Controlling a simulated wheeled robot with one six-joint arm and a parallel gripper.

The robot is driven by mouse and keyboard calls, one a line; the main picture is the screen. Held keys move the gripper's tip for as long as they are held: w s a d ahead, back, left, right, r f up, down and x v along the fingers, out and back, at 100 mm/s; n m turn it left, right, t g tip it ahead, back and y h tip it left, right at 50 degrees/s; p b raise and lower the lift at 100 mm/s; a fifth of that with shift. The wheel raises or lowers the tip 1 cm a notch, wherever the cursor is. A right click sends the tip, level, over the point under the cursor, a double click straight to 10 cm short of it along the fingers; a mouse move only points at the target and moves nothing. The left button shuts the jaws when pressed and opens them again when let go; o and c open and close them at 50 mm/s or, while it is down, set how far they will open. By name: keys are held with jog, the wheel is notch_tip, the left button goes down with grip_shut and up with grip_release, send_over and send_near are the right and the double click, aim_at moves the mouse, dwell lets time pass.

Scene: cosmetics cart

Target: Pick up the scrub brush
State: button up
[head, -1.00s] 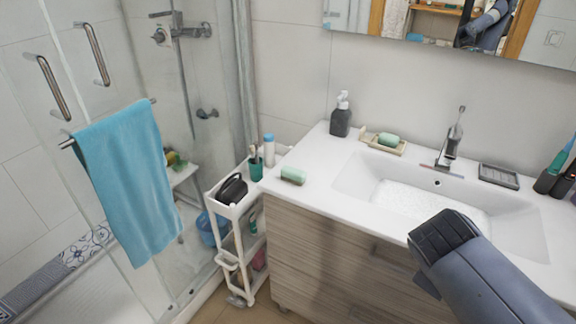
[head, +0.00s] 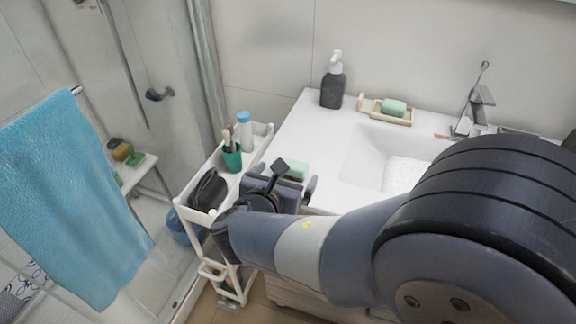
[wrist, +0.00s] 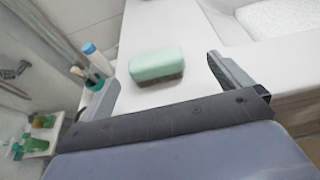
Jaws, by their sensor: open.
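The scrub brush (wrist: 157,63) is a mint-green block with a dark bristled underside. It lies on the white counter near its left front corner. In the head view the brush (head: 294,169) shows just behind my gripper, partly hidden by it. My gripper (head: 284,178) is open and empty at the counter's left front edge. In the wrist view the brush appears between and beyond the two spread fingers of my gripper (wrist: 160,76), with no contact visible.
Left of the counter stands a white cart (head: 190,214) with a teal cup (head: 231,158), a blue-capped bottle (head: 245,130) and a black case (head: 207,190). A soap dispenser (head: 332,84), a soap dish (head: 384,111) and the sink (head: 372,157) lie farther back and right.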

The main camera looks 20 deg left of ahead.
aim_at(293, 163)
jog(key=x, duration=0.8)
jog(key=shift+a+f, duration=0.2)
jog(key=shift+a, duration=0.1)
jog(key=shift+c, duration=0.6)
jog(key=c, duration=0.9)
jog(key=shift+c, duration=0.2)
